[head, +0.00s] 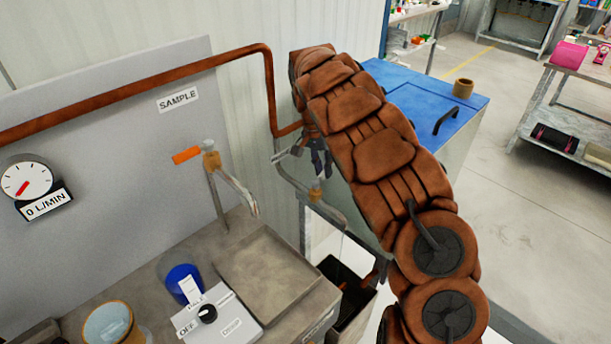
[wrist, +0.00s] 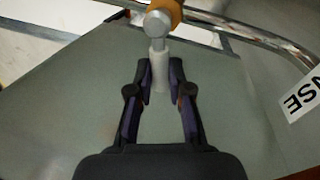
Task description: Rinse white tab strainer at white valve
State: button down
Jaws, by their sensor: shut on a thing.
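My gripper (head: 319,166) is at the far side of the bench, beside a metal spout pipe (head: 297,183). In the wrist view my gripper (wrist: 160,82) has its fingertips closed on both sides of the white handle (wrist: 159,68) of a valve. The handle hangs from a grey rounded knob on an orange-brown valve body (wrist: 168,9). A label reading "NSE" (wrist: 300,97), upside down, is at the right.
A sample tap with an orange handle (head: 187,155) stands left of my arm. A blue cup (head: 182,280), a tan cup (head: 109,323) and a switch box (head: 217,316) are on the bench. A dark open bin (head: 345,285) is below. A blue-topped cabinet (head: 405,85) stands behind.

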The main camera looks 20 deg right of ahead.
jog(key=shift+w+a+n, duration=0.1)
jog(key=shift+w+n, duration=0.05)
jog(key=shift+n, duration=0.25)
jog(key=c, duration=1.1)
grip_release()
jog(key=shift+r, duration=0.1)
jog(key=r, duration=0.3)
jog(key=w+a+r, duration=0.1)
jog(key=r, duration=0.7)
jog(key=shift+w+a+r, duration=0.25)
jog(key=shift+w+a, duration=0.05)
jog(key=shift+w, duration=0.05)
jog(key=shift+s+r, duration=0.1)
